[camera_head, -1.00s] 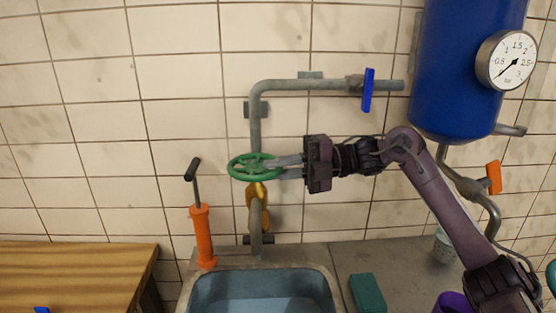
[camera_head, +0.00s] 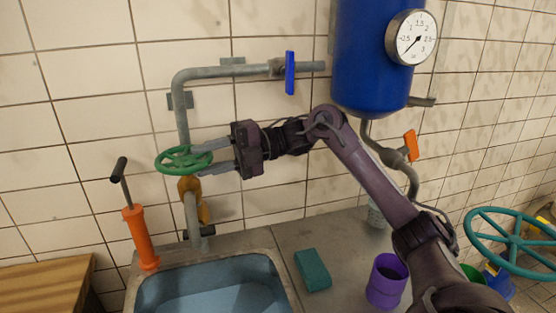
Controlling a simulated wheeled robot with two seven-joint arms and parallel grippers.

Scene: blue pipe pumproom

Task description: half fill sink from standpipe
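The standpipe (camera_head: 192,215) rises behind the sink (camera_head: 270,268) and carries a green handwheel (camera_head: 185,157) and a brass valve body (camera_head: 202,203). The sink's inside looks blue, with a paler area low down; its front is cut off, and I cannot tell the water level. My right gripper (camera_head: 198,160) points left at the handwheel. Its two fingers are apart, one above the other, at the wheel's right rim. I cannot tell whether they touch it. My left gripper is not in view.
An orange hand pump (camera_head: 140,238) stands left of the sink. A teal sponge (camera_head: 312,269) and purple cup (camera_head: 386,280) are on the counter. A blue lever (camera_head: 290,73) is on the upper pipe. A blue tank (camera_head: 368,60) with gauge (camera_head: 411,37) and a teal wheel (camera_head: 515,242) are right.

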